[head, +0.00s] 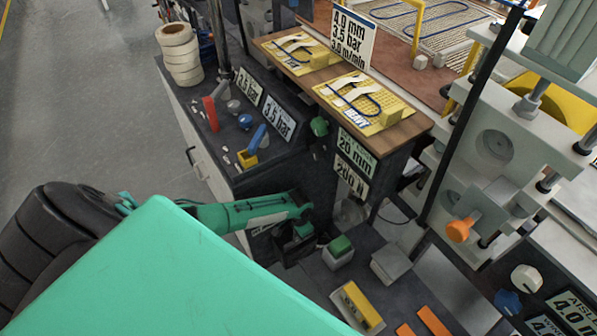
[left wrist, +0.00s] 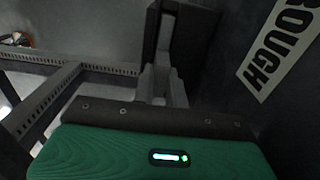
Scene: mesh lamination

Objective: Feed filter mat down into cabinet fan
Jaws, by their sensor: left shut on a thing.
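My left gripper (head: 297,240) reaches in from the left, beside the end of the dark workbench. In the left wrist view, its grey fingers (left wrist: 160,85) are close together at a dark flat piece (left wrist: 185,45) standing upright. I cannot tell whether this piece is the filter mat. The green gripper housing fills the bottom of the left wrist view and hides what lies below. I cannot clearly identify a cabinet fan in either view. My right gripper is not in view.
A green-topped block (head: 340,250) and a grey block (head: 391,262) stand just right of the left gripper. A yellow block (head: 357,303) is nearer. The dark bench (head: 215,150) carries small parts. A slotted metal frame (left wrist: 50,95) runs along the left of the wrist view.

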